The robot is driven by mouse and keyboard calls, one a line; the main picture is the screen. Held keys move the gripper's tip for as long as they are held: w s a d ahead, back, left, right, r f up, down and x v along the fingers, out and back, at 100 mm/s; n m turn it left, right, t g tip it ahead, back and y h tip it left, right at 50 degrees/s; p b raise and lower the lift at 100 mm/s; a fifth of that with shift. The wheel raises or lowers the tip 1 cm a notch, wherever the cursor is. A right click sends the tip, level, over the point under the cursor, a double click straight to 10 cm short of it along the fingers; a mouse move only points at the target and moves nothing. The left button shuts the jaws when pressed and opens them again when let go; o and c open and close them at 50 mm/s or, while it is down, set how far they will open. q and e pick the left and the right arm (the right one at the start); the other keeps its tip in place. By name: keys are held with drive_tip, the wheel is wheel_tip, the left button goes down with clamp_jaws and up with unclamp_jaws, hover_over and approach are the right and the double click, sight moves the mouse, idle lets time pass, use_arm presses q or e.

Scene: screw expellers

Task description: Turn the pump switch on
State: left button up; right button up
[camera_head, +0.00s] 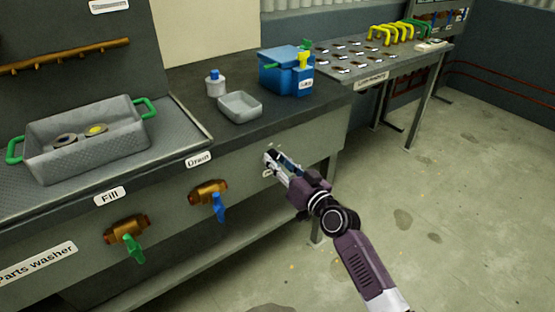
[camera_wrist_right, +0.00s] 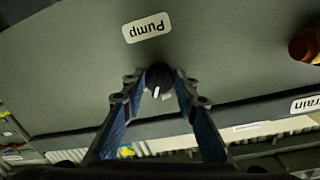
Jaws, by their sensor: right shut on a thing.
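The pump switch is a round black knob (camera_wrist_right: 159,78) with a white pointer mark, on the grey front panel. In the right wrist view its mark points toward the bottom of the picture, and the "Pump" label (camera_wrist_right: 147,28) appears upside down above it. My right gripper (camera_wrist_right: 158,82) is shut on the knob, with a fingertip on each side. In the head view my right gripper (camera_head: 273,160) is at the front panel, right of the "Drain" label (camera_head: 199,160), and hides the knob. My left gripper is not in view.
The fill valve (camera_head: 127,229) has a green handle and the drain valve (camera_head: 208,193) a blue one, both left of my right gripper. On the bench stand a grey basket (camera_head: 85,150), a small tray (camera_head: 240,105) and a blue box (camera_head: 283,75). The floor at right is clear.

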drive_tip(key=m, duration=0.2)
drive_tip(key=shift+m, duration=0.3)
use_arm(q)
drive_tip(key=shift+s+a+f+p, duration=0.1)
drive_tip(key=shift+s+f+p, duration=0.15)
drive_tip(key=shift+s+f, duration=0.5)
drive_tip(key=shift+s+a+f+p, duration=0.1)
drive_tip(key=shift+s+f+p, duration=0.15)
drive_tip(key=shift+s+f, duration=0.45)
use_arm(e)
drive_tip(key=shift+m+g, duration=0.4)
drive_tip(key=shift+m, duration=1.2)
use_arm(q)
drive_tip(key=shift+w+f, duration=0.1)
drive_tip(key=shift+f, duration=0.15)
use_arm(e)
drive_tip(key=o, duration=1.2)
drive_tip(key=shift+c, duration=0.2)
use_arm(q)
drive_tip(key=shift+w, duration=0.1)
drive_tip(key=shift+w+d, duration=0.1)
use_arm(e)
drive_tip(key=shift+s+d, duration=0.1)
drive_tip(key=f+v, duration=0.1)
drive_tip(key=v, duration=1)
drive_tip(key=shift+s+d+r, duration=0.25)
drive_tip(key=shift+s+r, duration=0.1)
drive_tip(key=shift+r, duration=0.1)
